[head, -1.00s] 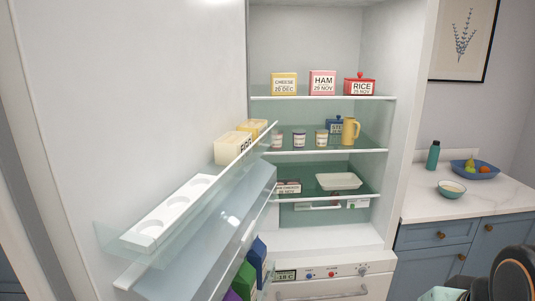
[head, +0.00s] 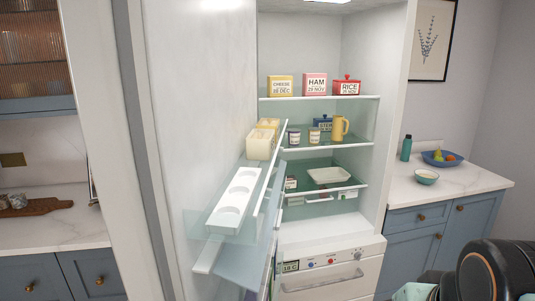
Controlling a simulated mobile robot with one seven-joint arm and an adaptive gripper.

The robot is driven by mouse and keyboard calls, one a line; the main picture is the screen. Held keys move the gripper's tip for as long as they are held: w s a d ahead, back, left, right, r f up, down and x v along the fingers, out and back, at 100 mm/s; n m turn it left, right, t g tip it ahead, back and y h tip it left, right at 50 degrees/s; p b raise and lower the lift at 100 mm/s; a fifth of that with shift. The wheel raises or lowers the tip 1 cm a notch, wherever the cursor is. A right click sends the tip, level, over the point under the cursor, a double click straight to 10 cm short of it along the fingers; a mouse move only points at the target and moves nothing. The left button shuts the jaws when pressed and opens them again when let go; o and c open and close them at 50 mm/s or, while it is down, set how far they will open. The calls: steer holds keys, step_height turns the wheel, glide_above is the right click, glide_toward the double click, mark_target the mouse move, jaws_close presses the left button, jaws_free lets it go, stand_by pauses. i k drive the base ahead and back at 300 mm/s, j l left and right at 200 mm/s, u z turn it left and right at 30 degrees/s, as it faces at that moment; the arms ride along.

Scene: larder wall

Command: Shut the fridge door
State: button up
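The fridge door (head: 171,110) stands open on the left in the head view, its inner side facing right. Its shelves carry a white tray with round hollows (head: 237,200) and cream and yellow boxes (head: 262,143). The fridge interior (head: 300,48) is open to view, with glass shelves holding cheese, ham and rice containers, a yellow jug and a white dish. Dark rounded parts of my arm (head: 490,268) show at the lower right. My gripper's fingers cannot be made out.
A marble counter (head: 480,188) over blue cabinets stands right of the fridge, with a blue fruit bowl (head: 440,158), a small bowl (head: 426,177) and a green bottle (head: 406,148). Another counter (head: 50,222) with a wooden board (head: 40,208) lies left, beyond the door.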

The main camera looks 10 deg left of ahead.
mark_target(166, 93)
steer(key=k+j, duration=0.1)
steer(key=j, duration=0.3)
steer(key=k+j, duration=0.15)
steer(key=j, duration=0.2)
steer(key=k+j+z, duration=0.1)
steer(key=j, duration=0.3)
steer(key=k+j, duration=0.15)
steer(key=j, duration=0.2)
steer(key=k+j, duration=0.1)
steer(key=j, duration=0.25)
steer(key=k+j+z, duration=0.1)
steer(key=j, duration=0.3)
steer(key=k+j+z, duration=0.1)
steer(key=j, duration=0.4)
steer(key=k+j+u, duration=0.4)
steer(key=j, duration=0.15)
steer(key=i+l+z, duration=0.25)
steer(key=l, duration=0.15)
steer(key=i+l+z, duration=0.25)
steer(key=i+l, duration=0.05)
steer(key=l, duration=0.05)
